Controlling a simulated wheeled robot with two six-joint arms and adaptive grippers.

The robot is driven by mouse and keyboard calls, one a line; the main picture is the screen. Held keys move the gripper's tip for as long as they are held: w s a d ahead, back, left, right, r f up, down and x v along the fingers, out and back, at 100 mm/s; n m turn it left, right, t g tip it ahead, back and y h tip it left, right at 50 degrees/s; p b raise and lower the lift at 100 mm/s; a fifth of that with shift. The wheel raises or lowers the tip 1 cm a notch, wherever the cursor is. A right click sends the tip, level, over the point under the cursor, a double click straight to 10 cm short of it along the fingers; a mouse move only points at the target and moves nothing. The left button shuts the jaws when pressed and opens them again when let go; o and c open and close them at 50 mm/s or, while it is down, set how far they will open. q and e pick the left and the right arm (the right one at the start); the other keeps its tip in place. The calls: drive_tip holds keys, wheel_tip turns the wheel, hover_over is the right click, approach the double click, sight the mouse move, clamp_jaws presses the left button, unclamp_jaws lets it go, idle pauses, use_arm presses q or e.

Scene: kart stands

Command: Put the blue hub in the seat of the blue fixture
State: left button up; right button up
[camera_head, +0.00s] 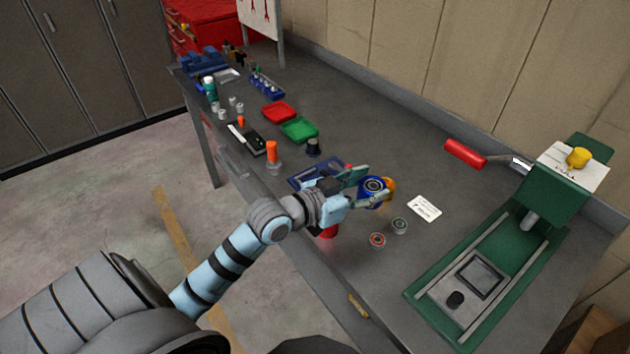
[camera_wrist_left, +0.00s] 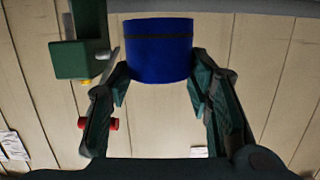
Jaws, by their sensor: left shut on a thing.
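My left gripper (camera_head: 357,186) is shut on the blue hub (camera_head: 374,187) and holds it over the workbench. The hub's round end, with a dark centre, faces the head camera. In the left wrist view the hub (camera_wrist_left: 158,52) is a blue cylinder with a dark band, between the two green fingers of the gripper (camera_wrist_left: 157,85). A flat blue piece (camera_head: 303,177) lies on the bench behind the gripper and is partly hidden by it; I cannot tell for sure that it is the blue fixture, and no seat shows. My right gripper is not in view.
An orange part (camera_head: 390,185) shows just behind the hub. Two small round pieces, one red-topped (camera_head: 377,240) and one green-topped (camera_head: 399,226), stand in front. A white card (camera_head: 425,208) lies right of them. A green press (camera_head: 480,270) fills the right end. Red (camera_head: 279,112) and green trays (camera_head: 299,130) lie farther left.

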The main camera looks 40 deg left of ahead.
use_arm(q)
drive_tip(key=w+a+r+n+y, duration=0.2)
drive_tip(key=a+y, duration=0.1)
drive_tip(key=a, duration=0.3)
drive_tip(key=w+a+r+n+y+p, duration=0.1)
drive_tip(key=w+a+r+n+y, duration=0.15)
drive_tip(key=a, duration=0.45)
drive_tip(key=w+a+r+n+y, duration=0.2)
drive_tip(key=a+r+y, duration=0.15)
drive_tip(key=a, duration=0.25)
wheel_tip(320, 180, down, 21)
drive_tip(key=b, duration=0.4)
drive_tip(key=shift+w+a+r, duration=0.15)
drive_tip(key=shift+r, duration=0.1)
drive_tip(key=o, duration=1.4)
drive_tip(key=shift+o, duration=0.2)
drive_tip(key=v, duration=1.2)
